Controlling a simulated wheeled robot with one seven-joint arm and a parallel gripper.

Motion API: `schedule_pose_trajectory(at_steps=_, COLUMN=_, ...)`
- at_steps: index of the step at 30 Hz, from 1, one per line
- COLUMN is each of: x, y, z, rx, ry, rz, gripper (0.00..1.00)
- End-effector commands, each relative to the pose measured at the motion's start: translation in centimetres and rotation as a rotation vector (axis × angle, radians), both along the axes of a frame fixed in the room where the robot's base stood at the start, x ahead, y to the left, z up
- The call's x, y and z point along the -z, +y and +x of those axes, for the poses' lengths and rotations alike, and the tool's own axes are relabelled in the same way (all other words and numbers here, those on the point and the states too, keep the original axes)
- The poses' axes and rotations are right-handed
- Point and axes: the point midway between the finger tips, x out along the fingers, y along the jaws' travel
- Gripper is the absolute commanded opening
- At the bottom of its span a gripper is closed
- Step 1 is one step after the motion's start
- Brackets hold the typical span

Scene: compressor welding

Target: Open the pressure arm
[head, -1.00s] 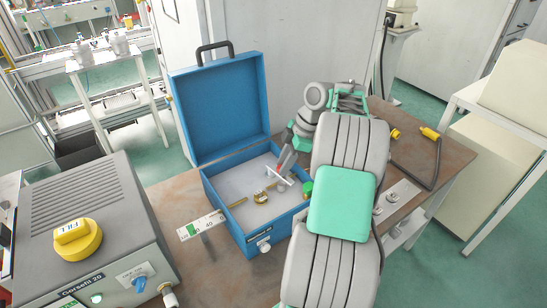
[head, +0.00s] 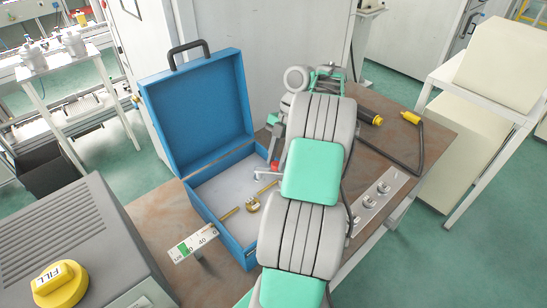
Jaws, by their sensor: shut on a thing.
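My gripper (head: 274,163) is at the right inner side of the open blue box. It is shut on a small red part (head: 275,167), mostly covered by the fingers and my arm. I cannot tell whether this part belongs to the pressure arm. A thin silver bar (head: 264,176) shows just below the red part, inside the box. A brass fitting (head: 253,204) with thin brass rods lies on the box's pale floor, left of and below my gripper. My arm hides the box's right side.
The blue box (head: 220,247) stands on a brown table (head: 156,212) with its lid (head: 199,108) raised. A grey machine with a yellow FILL knob (head: 60,283) is at the lower left. A black cable with a yellow plug (head: 411,117) lies at the right.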

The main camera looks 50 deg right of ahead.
Motion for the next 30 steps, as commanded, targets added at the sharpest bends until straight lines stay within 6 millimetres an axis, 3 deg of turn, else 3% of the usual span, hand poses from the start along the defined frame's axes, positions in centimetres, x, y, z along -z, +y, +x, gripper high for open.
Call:
schedule_pose_trajectory(at_steps=11, x=-0.1, y=-0.1, z=0.0, rx=-0.002, ry=-0.005, rz=-0.001, gripper=0.00)
schedule_pose_trajectory(at_steps=12, x=-0.1, y=-0.1, z=0.0, rx=-0.001, ry=-0.005, rz=-0.001, gripper=0.31)
schedule_pose_trajectory(at_steps=18, x=-0.1, y=-0.2, z=-0.1, rx=0.000, ry=-0.003, rz=0.000, gripper=0.47)
schedule_pose_trajectory(at_steps=26, x=0.0, y=-0.2, z=-0.1, rx=0.001, ry=-0.003, rz=0.000, gripper=0.50)
schedule_pose_trajectory(at_steps=30, x=-1.3, y=-0.2, z=-0.1, rx=0.001, ry=-0.003, rz=0.000, gripper=0.50)
